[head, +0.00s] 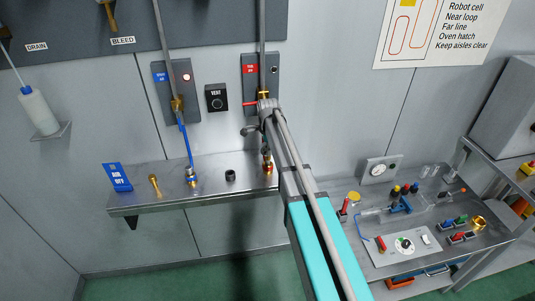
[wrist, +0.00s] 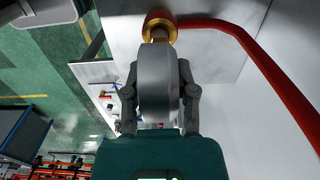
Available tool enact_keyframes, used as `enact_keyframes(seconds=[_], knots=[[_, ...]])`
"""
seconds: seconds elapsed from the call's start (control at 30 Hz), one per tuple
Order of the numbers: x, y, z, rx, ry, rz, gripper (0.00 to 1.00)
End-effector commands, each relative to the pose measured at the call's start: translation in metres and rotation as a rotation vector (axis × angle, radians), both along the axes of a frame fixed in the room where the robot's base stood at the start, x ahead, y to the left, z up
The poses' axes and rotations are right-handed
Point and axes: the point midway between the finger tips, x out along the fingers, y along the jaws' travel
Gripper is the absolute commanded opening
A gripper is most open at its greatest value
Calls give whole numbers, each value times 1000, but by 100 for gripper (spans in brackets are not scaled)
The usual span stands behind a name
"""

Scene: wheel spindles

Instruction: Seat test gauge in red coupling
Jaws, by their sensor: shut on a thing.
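The test gauge (wrist: 158,90) is a thick grey round body, seen edge-on in the wrist view. My gripper (wrist: 159,75) is shut on it, with one finger on each side. Its short brass stem (wrist: 160,36) points at the red coupling (wrist: 160,17), a red and brass ring with a red hose (wrist: 265,65) leading off to the right. The stem end meets or overlaps the brass ring; how deep it sits I cannot tell. In the head view the red coupling (head: 267,166) shows small beside my arm. My arm hides the gripper and gauge there.
Red and blue valve panels stand above. A cluttered bench (head: 440,215) is at right.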

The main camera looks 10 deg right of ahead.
Motion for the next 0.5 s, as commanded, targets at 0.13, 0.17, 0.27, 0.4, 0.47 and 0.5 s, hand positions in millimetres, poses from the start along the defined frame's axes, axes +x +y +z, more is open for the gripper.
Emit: enact_keyframes(seconds=[0.13,0.17,0.27,0.4,0.47,0.5], knots=[[0,0,-3,0,0,0,0],[0,0,-3,0,0,0,0],[0,0,-2,0,0,0,0],[0,0,-3,0,0,0,0],[0,0,-4,0,0,0,0],[0,0,-6,0,0,0,0]])
